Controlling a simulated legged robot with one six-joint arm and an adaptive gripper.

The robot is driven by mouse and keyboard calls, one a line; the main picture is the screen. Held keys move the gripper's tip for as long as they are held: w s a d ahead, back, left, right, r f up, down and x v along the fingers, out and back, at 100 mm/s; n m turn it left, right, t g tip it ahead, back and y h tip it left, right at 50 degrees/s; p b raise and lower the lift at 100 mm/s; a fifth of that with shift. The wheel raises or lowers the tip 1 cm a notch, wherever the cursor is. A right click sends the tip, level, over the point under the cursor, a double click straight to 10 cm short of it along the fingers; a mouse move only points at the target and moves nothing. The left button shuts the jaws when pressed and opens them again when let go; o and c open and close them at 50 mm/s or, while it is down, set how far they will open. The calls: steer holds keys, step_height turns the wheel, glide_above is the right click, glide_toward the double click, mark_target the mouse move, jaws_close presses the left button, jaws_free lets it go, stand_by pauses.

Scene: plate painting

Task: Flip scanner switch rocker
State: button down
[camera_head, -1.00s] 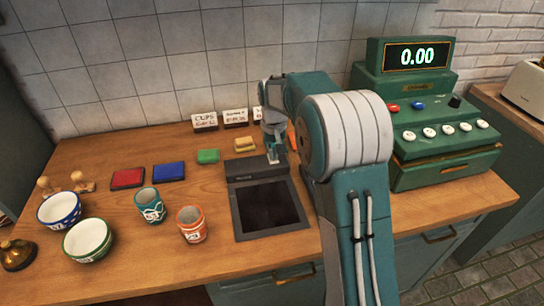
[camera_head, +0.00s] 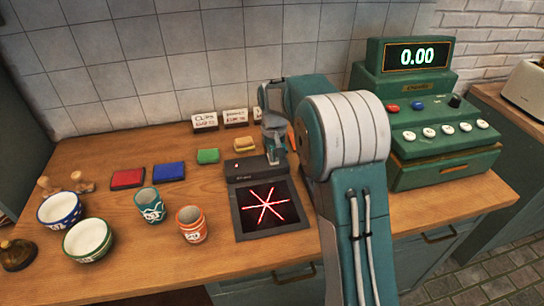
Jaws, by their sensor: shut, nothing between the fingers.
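The scanner (camera_head: 240,215) lies flat on the counter, with a dark glass plate and a raised black housing (camera_head: 240,171) at its back. A red star of laser lines (camera_head: 265,206) glows on the glass. My gripper (camera_head: 276,161) points down at the right part of the housing, close to its top. It is shut with nothing held. The rocker itself is too small to tell apart, partly hidden by the gripper; a small light speck (camera_head: 237,165) shows on the housing's left. Whether the fingertips touch the housing, I cannot tell.
A teal cup (camera_head: 150,205) and an orange cup (camera_head: 191,224) stand left of the scanner. Two bowls (camera_head: 88,239), coloured pads (camera_head: 169,172) and sponges (camera_head: 244,145) lie around. Small cards (camera_head: 205,120) stand behind. A green cash register (camera_head: 440,135) is at right.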

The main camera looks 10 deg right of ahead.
steer(key=shift+r, duration=3.5)
steer(key=shift+s+r, duration=0.15)
steer(key=s+r+t, duration=0.1)
steer(key=s+r, duration=0.4)
steer(key=s, duration=0.3)
steer(key=s+r+t, duration=0.2)
steer(key=s+r, duration=0.3)
steer(key=s, duration=0.3)
steer(key=s+f+t, duration=0.2)
steer(key=s+f, duration=0.1)
steer(key=s, duration=1.4)
steer(key=shift+f+t, duration=0.15)
steer(key=shift+t, duration=0.15)
